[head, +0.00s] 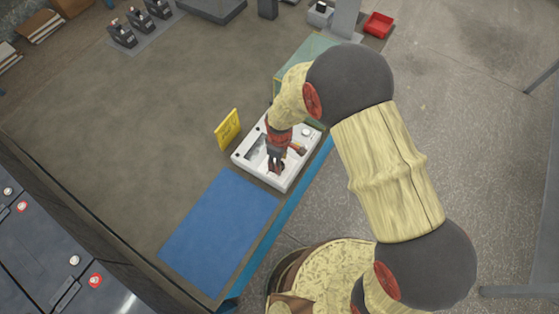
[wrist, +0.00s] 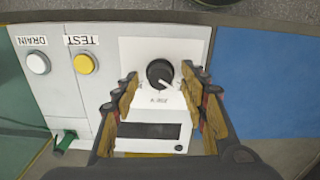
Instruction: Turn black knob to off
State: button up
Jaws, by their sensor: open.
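The black knob (wrist: 160,73) is round with a white pointer mark and sits on a white panel of the device (head: 289,182). In the head view my gripper (head: 275,165) is over the device and hides the knob.
The device also has a white DRAIN button (wrist: 37,62), a yellow TEST button (wrist: 84,64), a dark display (wrist: 148,132) and a green lever (wrist: 66,140). A blue mat (head: 218,232) lies beside it. A yellow sign (head: 228,129) stands behind it.

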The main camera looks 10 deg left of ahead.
notch_tip(320, 180, up, 12)
dwell(0.6)
dwell(0.5)
jog(key=s+d+r+m+t+b, duration=0.1)
jog(key=s+d+r+m, duration=0.3)
jog(key=d+r, duration=0.4)
jog(key=s+d+r+m+t+b, duration=0.2)
jog(key=s+d+r+m, duration=0.3)
jog(key=d+r, duration=0.4)
jog(key=s+d+r+m+t+b, duration=0.2)
jog(key=s+d+r+m, duration=0.3)
jog(key=d+r, duration=0.4)
jog(key=shift+s+d+t, duration=0.3)
jog(key=shift+d, duration=0.2)
